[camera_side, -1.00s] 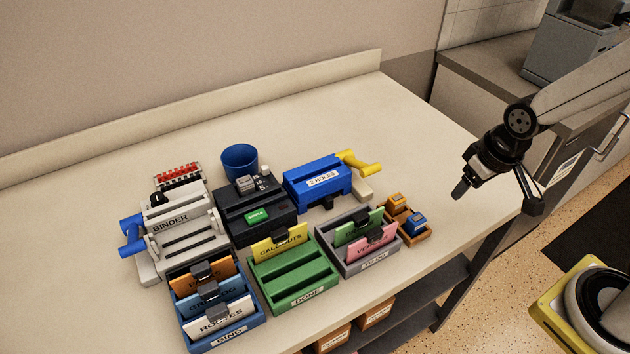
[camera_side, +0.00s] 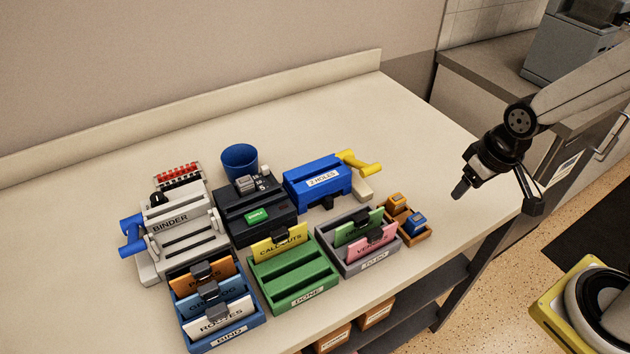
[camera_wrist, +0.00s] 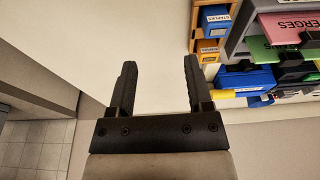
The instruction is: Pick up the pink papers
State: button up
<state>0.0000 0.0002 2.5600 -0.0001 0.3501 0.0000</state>
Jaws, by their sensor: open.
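The pink papers (camera_side: 372,244) stand upright in the front slot of the grey TO DO tray (camera_side: 376,264), with a black clip at their top edge. Green papers (camera_side: 357,226) stand right behind them in the same tray. In the wrist view the pink papers (camera_wrist: 289,27) show at the upper right, partly cut off by the frame. My gripper (camera_side: 460,192) hangs above the right end of the table, right of the tray and well apart from it. In the wrist view my gripper (camera_wrist: 160,72) is open, with nothing between its two fingers.
A small orange holder (camera_side: 416,238) with boxes stands just right of the tray. The blue 2 HOLES punch (camera_side: 318,186) with a yellow lever is behind it. The green DONE tray (camera_side: 312,297) is to its left. The table's right part is clear.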

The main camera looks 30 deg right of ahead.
aim_at(376, 232)
dwell(0.3)
jog(key=c, duration=0.3)
jog(key=w+a+m, duration=0.1)
jog(key=a+m, duration=0.1)
jog(key=m, duration=0.1)
jog(key=w+a+m, duration=0.1)
jog(key=a+m, duration=0.2)
jog(key=a+m+g, duration=0.1)
jog(key=a+m, duration=0.1)
jog(key=a, duration=0.1)
jog(key=shift+w+r+m+y, duration=0.3)
jog(key=shift+w+m+y, duration=0.1)
jog(key=a+m, duration=0.3)
jog(key=a, duration=0.1)
jog(key=a+m+g, duration=0.1)
jog(key=a+m, duration=0.3)
jog(key=shift+w+r+m+y, duration=0.1)
jog(key=shift+r+m+y, duration=0.1)
jog(key=shift+m+y, duration=0.1)
jog(key=shift+a+m+g, duration=0.3)
jog(key=shift+a+m, duration=0.5)
